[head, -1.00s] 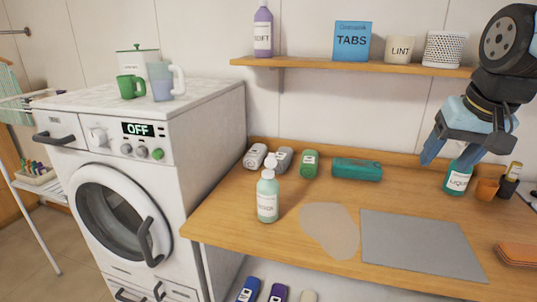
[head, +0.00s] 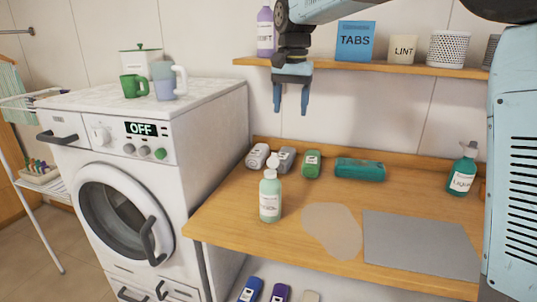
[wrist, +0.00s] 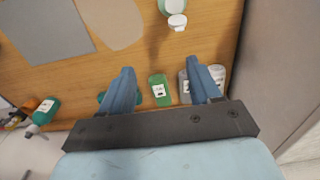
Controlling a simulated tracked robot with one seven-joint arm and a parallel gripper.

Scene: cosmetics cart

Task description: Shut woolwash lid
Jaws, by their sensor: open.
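The pale green bottle (head: 270,204) stands upright on the wooden counter near its front left; its label is too small to read, but it looks like the woolwash. Its white lid (head: 273,160) stands up, apparently hinged open. In the wrist view the bottle (wrist: 172,6) is at the top edge, with the lid (wrist: 177,22) sticking out to one side. My gripper (head: 290,110) is open and empty, fingers down, well above the counter and the bottle. The wrist view shows the gripper (wrist: 159,65) with nothing between its fingers.
A liquid bottle (head: 462,174) stands at the right. A grey mat (head: 420,245) lies flat. The shelf (head: 390,67) is near my gripper; the washing machine (head: 150,180) stands left.

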